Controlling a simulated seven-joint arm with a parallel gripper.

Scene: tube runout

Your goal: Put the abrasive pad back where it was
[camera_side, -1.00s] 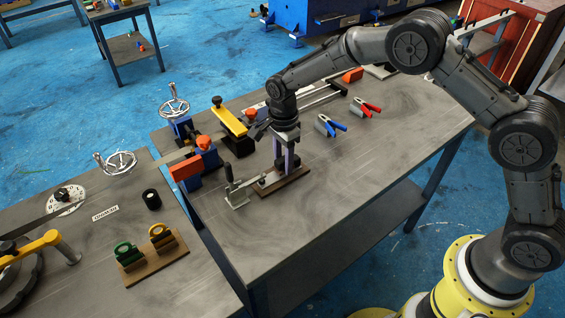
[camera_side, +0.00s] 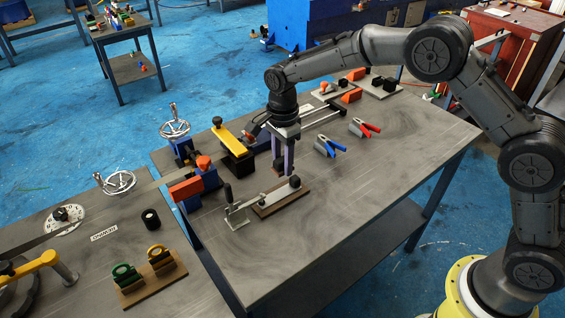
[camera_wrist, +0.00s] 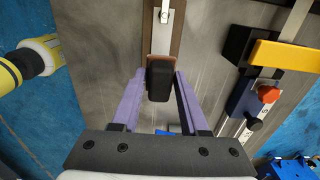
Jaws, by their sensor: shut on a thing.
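My gripper (camera_side: 283,171) has two purple fingers and is shut on a dark block with a reddish-brown edge, which I take to be the abrasive pad (camera_wrist: 160,80). In the side view the pad shows only as a small dark shape (camera_side: 278,164) between the fingers. The fingers point down, just behind a brown board (camera_side: 262,213) with a pale metal bar on it. The pad appears to be apart from the board; its exact height above the bench is hard to tell. The board also shows in the wrist view (camera_wrist: 148,35), beyond the pad.
A yellow-topped black block (camera_side: 232,140) and an orange-and-blue fixture (camera_side: 190,190) stand left of my gripper. Blue-handled (camera_side: 330,146) and red-handled (camera_side: 365,128) clamps lie right. The bench's front right is clear.

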